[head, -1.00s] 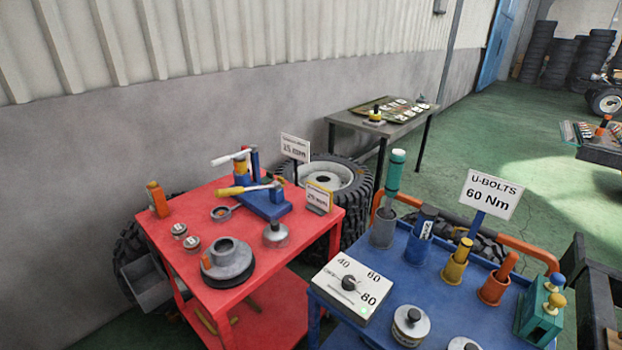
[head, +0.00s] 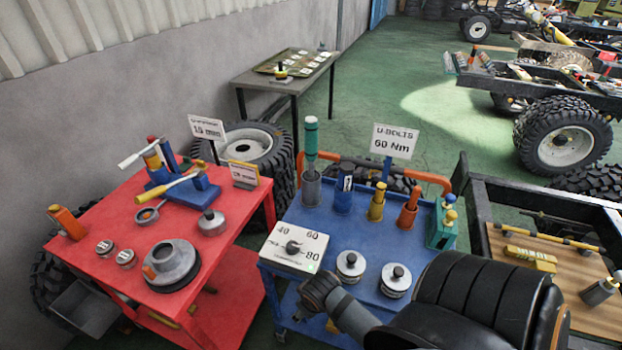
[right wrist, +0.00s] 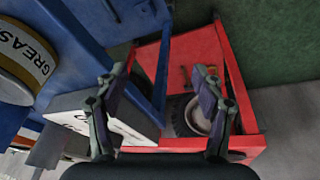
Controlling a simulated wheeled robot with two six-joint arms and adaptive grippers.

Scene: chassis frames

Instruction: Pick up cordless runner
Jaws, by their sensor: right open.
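I cannot tell which tool is the cordless runner. Tools stand upright in holders along the back of the blue cart (head: 335,240): a tall teal-green one (head: 311,140), a dark blue one (head: 345,185), a yellow one (head: 377,200) and an orange one (head: 408,208). My right arm reaches in from the lower right of the head view, over the cart's front edge near the dial box (head: 293,247). My right gripper (right wrist: 160,82) is open and empty in the right wrist view, above the gap between the carts. My left gripper is not in view.
The red cart (head: 120,215) at left carries a press, a round hub (head: 170,265) and small tins. Two lidded round pots (head: 395,280) stand by my right arm. The dial box (right wrist: 125,125) and a grease tin (right wrist: 25,65) show in the right wrist view. A bench (head: 590,310) stands at right.

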